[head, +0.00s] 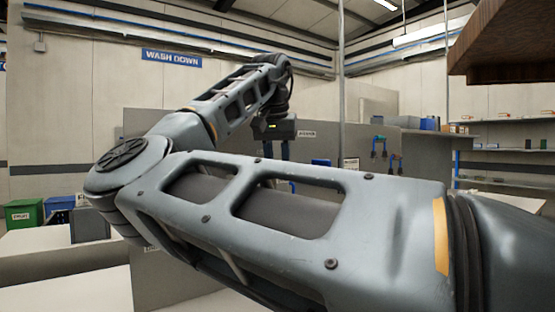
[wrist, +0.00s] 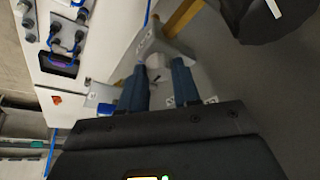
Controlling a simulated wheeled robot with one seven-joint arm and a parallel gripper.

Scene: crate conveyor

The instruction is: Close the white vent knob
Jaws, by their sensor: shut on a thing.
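The white vent knob (wrist: 158,73) shows in the wrist view as a small pale shape between the blue fingertips of my gripper (wrist: 159,69). My gripper is shut on it. The far side of the knob and its turn angle cannot be made out. In the head view my gripper (head: 285,152) hangs downward in front of a grey panel, at the end of my raised arm. The knob is hidden there.
In the wrist view a white panel (wrist: 105,22) with dark fittings, a small screen (wrist: 58,64) and an orange-red switch (wrist: 56,100) lies left of the fingers. In the head view a green bin (head: 24,213) stands at left and shelves (head: 510,148) at right.

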